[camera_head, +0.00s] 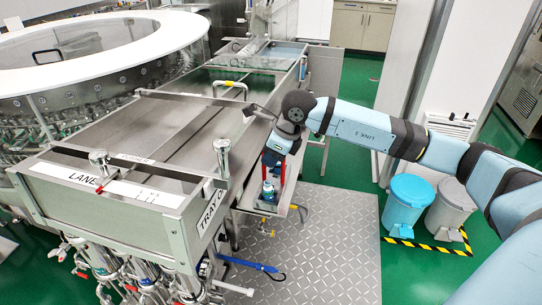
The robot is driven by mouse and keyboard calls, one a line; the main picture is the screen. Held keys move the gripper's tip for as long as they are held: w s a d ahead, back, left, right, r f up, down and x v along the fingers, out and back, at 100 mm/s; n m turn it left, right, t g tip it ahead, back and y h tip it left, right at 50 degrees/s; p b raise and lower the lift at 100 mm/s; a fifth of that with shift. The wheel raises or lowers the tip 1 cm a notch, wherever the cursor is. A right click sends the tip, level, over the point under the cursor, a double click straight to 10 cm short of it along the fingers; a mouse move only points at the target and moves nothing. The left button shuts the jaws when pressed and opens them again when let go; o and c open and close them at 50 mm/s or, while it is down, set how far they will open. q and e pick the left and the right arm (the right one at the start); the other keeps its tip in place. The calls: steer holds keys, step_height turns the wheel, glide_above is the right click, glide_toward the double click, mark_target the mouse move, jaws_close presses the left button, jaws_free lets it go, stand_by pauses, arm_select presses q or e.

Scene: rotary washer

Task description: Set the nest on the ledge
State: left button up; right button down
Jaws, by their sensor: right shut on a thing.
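My right arm comes in from the right, and my right gripper (270,160) points down at the side of the machine. Its jaws are shut on a small blue thing (268,190), which I take to be the nest. The jaws hide its upper part, and it is too small to make out its shape clearly. It is over or at the narrow metal ledge (286,186) along the machine's right side. I cannot tell whether it touches the ledge. My left gripper is not in view.
The long steel machine top (180,125) with upright knobs lies left of my gripper. A big white ring (85,65) is behind it. A blue bin (408,205) and a grey bin (450,208) stand at the right. The chequered floor plate (330,245) is clear.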

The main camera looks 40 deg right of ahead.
steer(key=c, duration=1.2)
jaws_free()
steer(key=shift+f, duration=0.1)
steer(key=shift+o, duration=0.2)
steer(key=shift+r, duration=0.2)
steer(key=v, duration=1.2)
steer(key=shift+b, duration=0.45)
steer(key=shift+f, duration=0.1)
